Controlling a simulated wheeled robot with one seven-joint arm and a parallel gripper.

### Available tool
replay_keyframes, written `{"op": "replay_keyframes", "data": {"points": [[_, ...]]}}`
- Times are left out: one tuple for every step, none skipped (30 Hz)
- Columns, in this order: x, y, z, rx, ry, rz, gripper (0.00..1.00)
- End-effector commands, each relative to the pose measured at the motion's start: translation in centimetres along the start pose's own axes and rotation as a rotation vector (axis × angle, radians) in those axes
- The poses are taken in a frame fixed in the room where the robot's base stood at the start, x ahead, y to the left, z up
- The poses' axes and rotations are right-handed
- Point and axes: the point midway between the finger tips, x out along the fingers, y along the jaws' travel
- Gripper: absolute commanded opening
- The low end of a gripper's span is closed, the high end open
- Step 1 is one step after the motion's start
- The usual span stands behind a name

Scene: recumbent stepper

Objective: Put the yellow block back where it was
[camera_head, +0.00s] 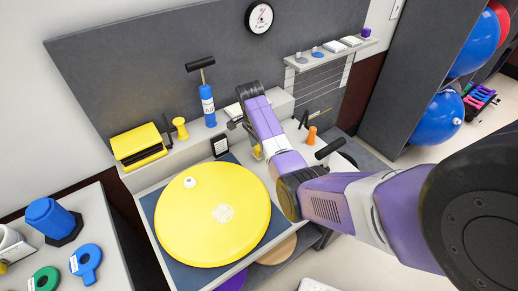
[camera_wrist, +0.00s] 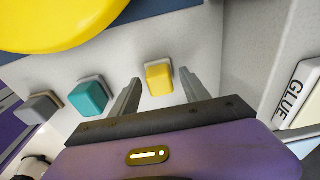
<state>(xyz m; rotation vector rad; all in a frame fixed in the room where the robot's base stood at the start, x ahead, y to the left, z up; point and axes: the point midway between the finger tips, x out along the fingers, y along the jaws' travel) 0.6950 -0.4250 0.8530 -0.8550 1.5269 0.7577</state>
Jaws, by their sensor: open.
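The yellow block (camera_wrist: 160,80) sits on a pale surface in the wrist view, with a small light grey square edge showing behind it. My gripper (camera_wrist: 158,77) is open, with one finger to the left of the block and one to the right. Gaps show between the block and both fingers, so nothing is held. Whether the fingers are level with the block or above it, I cannot tell. In the head view my arm reaches over the bench and hides much of this spot; a small yellow piece (camera_head: 257,152) shows beside the arm.
A teal block (camera_wrist: 88,97) and a grey block (camera_wrist: 42,107) stand in a row left of the yellow block. A large yellow disc (camera_head: 190,225) lies close by. A white box marked GLUE (camera_wrist: 298,92) is at the right.

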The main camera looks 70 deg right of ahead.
Motion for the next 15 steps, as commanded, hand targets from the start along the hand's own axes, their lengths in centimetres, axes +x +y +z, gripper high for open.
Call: {"op": "replay_keyframes", "data": {"points": [[-0.7,-0.1,0.1,-0.001,0.001,-0.004,0.54],[-1.2,-0.1,0.1,-0.001,0.001,-0.004,0.54],[-2.0,-0.1,0.1,-0.001,0.002,-0.005,0.54],[-2.6,-0.1,0.1,-0.001,0.002,-0.004,0.54],[-3.2,-0.2,0.0,-0.001,0.002,-0.006,0.54],[-4.0,-0.1,0.1,-0.001,0.001,-0.005,0.54],[-4.7,-0.1,0.1,-0.001,0.000,-0.005,0.54],[-5.3,-0.2,0.1,-0.001,0.000,-0.005,0.54],[-6.2,-0.2,0.1,-0.001,0.001,-0.006,0.54],[-6.8,-0.1,0.1,0.000,0.000,-0.005,0.54],[-7.3,-0.2,0.0,0.000,0.001,-0.005,0.54],[-8.0,-0.1,0.0,0.000,0.001,-0.003,0.54],[-8.5,-0.1,0.0,0.000,0.001,-0.004,0.54],[-9.0,-0.1,0.0,0.000,0.000,-0.003,0.54],[-9.9,-0.1,0.0,-0.001,-0.001,-0.002,0.54]]}}
